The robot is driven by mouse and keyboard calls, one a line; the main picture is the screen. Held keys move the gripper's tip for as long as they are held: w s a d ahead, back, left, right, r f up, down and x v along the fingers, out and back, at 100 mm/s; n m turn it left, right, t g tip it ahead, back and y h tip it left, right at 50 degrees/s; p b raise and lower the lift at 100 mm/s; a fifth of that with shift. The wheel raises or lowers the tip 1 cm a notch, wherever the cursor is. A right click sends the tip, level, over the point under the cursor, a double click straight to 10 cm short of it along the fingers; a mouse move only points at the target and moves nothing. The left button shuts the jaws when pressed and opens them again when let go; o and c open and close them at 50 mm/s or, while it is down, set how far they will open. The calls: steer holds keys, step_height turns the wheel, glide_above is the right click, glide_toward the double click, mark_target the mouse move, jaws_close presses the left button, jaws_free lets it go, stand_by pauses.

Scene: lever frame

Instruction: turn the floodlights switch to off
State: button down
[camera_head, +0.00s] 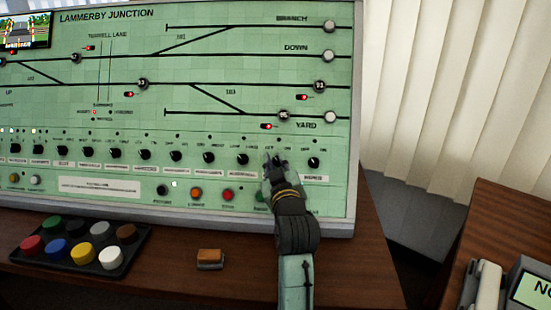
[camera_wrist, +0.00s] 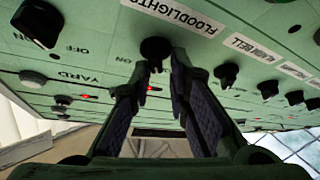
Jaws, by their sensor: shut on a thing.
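The floodlights switch (camera_wrist: 157,46) is a black rotary knob beside its white FLOODLIGHTS label (camera_wrist: 165,12) in the wrist view, where the panel appears upside down. My gripper (camera_wrist: 162,68) has its fingertips closed about this knob, one on either side. ON and OFF lettering shows to the left of the knob; I cannot tell which way the knob points. In the head view my gripper (camera_head: 275,160) reaches up to the right part of the knob row on the green panel (camera_head: 230,55) and hides the switch.
Neighbouring black knobs stand close on both sides, one at the right (camera_head: 313,162) and one at the left (camera_head: 242,159). Coloured buttons line the row below. A black tray (camera_head: 140,240) of coloured caps and a small brown block (camera_head: 210,259) lie on the desk.

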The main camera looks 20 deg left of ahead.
steer(key=shift+w+d+r+n+g+y, duration=0.15)
steer(key=shift+d+r+n, duration=0.1)
steer(key=shift+n, duration=0.35)
steer(key=shift+w+d+r+n+g+y, duration=0.15)
steer(key=shift+d+n, duration=0.05)
steer(key=shift+n, duration=0.4)
steer(key=c, duration=1.7)
jaws_free()
steer(key=shift+f, duration=0.2)
steer(key=shift+s+a+f, duration=0.1)
steer(key=shift+a, duration=0.15)
steer(key=shift+s, duration=0.1)
steer(key=v, duration=0.7)
steer(key=shift+s+d, duration=0.1)
steer(key=shift+d, duration=0.15)
